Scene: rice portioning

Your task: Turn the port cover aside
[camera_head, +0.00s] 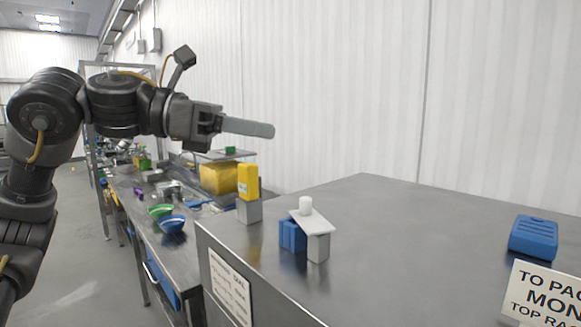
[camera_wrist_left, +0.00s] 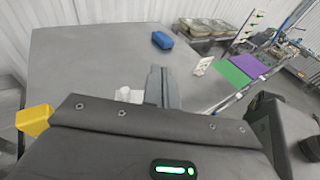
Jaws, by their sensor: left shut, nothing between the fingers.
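A light grey tilted plate (camera_head: 316,222), which looks like the port cover, rests across a blue block (camera_head: 292,235) and a grey block (camera_head: 318,248) on the steel table. A white knob (camera_head: 305,205) stands on the plate. The knob also shows in the left wrist view (camera_wrist_left: 123,93), left of the fingers and partly hidden by my gripper body. My left gripper (camera_head: 268,130) is shut and empty. Its fingers point right in the head view, above and apart from the plate. The left wrist view shows the fingers (camera_wrist_left: 160,73) together. My right gripper is not in view.
A yellow block (camera_head: 248,181) stands on a grey block left of the plate. A blue case (camera_head: 534,238) and a white sign (camera_head: 545,293) are at the right. Green and blue bowls (camera_head: 172,224) sit on the lower bench. The table's middle is clear.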

